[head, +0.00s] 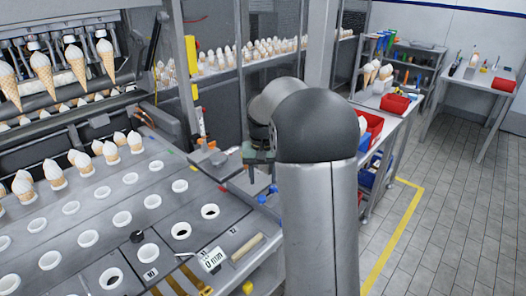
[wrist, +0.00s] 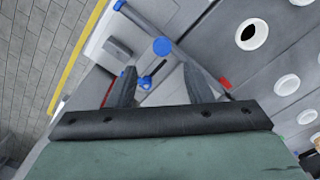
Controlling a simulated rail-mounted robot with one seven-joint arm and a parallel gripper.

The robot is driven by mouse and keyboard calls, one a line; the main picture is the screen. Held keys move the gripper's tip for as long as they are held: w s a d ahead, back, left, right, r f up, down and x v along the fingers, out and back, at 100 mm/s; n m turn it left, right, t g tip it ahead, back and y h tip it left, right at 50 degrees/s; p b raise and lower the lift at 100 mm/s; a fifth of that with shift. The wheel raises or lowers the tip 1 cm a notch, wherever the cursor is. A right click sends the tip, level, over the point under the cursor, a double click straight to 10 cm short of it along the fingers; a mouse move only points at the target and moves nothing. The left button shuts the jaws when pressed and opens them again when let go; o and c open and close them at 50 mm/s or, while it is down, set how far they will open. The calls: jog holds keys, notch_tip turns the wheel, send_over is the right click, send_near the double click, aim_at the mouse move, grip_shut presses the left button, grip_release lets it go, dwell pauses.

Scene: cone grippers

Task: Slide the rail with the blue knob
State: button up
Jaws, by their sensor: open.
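In the wrist view, a round blue knob (wrist: 162,46) sits on a grey metal part of the machine, just beyond the fingertips and roughly midway between them. A thin grey rail (wrist: 140,22) runs diagonally beside it; whether the two are joined I cannot tell. My gripper (wrist: 160,69) is open, with its two dark fingers apart and nothing seen between them but the machine below. In the head view my gripper (head: 260,165) is over the machine's right edge, partly hidden by my arm. Small blue parts (head: 262,199) show just below it.
Left of the gripper, a grey plate (head: 100,215) has several white-ringed holes, some with cones standing in them. More cones hang in grippers (head: 72,60) at the back left. A metal post (head: 320,45) stands behind my arm. Tiled floor (head: 450,210) lies open at right.

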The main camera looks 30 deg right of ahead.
notch_tip(320, 180, up, 11)
jog(key=shift+f+b, duration=0.15)
jog(key=shift+b, duration=0.15)
dwell(0.4)
jog(key=s+a+f+n, duration=0.1)
jog(key=s+a+f, duration=0.3)
jog(key=s, duration=0.5)
jog(key=s+a+f+n, duration=0.2)
jog(key=s+a+f, duration=0.2)
jog(key=s, duration=0.5)
jog(key=s+a+f+n, duration=0.1)
jog(key=s+a+f, duration=0.4)
jog(key=s+a, duration=0.2)
jog(key=s, duration=0.2)
jog(key=shift+s+a+n+t, duration=0.15)
jog(key=shift+s+n+t, duration=0.2)
jog(key=shift+n+t, duration=0.05)
